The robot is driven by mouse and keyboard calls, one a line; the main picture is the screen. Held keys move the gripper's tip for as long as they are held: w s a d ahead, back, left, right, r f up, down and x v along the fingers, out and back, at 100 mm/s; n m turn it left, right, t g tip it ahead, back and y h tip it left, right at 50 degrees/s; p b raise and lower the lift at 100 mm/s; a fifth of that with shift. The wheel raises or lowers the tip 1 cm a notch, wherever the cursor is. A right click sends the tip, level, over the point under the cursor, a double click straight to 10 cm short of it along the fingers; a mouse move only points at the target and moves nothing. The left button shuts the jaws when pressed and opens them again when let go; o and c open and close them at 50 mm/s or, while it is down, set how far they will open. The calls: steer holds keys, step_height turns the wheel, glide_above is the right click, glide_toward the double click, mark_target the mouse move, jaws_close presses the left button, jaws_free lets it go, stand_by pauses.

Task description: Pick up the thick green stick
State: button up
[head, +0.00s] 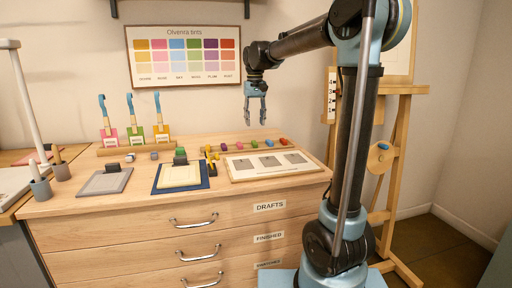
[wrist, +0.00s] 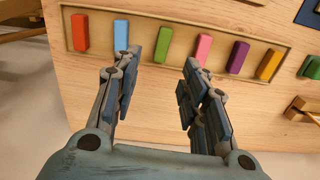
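In the wrist view, a green stick (wrist: 164,44) lies in a shallow wooden tray (wrist: 144,68), between a blue stick (wrist: 121,36) and a pink stick (wrist: 203,47). It shows close to the left fingertip. In the head view, the green stick (head: 255,144) is small, in the row at the back of the cabinet top. My gripper (head: 256,122) hangs above that row, pointing down, apart from the sticks. In the wrist view my gripper (wrist: 177,58) has its fingers spread, with nothing between them. Stick thickness is hard to compare.
The row also holds red (wrist: 80,32), purple (wrist: 238,57) and orange (wrist: 268,64) sticks. Another green piece (wrist: 312,67) lies outside the tray. A pale board with grey panels (head: 240,174) lies in front of the row.

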mark_target(255, 142)
steer(key=shift+s+a+f, duration=0.1)
steer(key=shift+f, duration=2.25)
steer(key=shift+s+f, duration=0.1)
steer(key=shift+f, duration=2.2)
steer(key=shift+c, duration=0.6)
steer(key=c, duration=0.8)
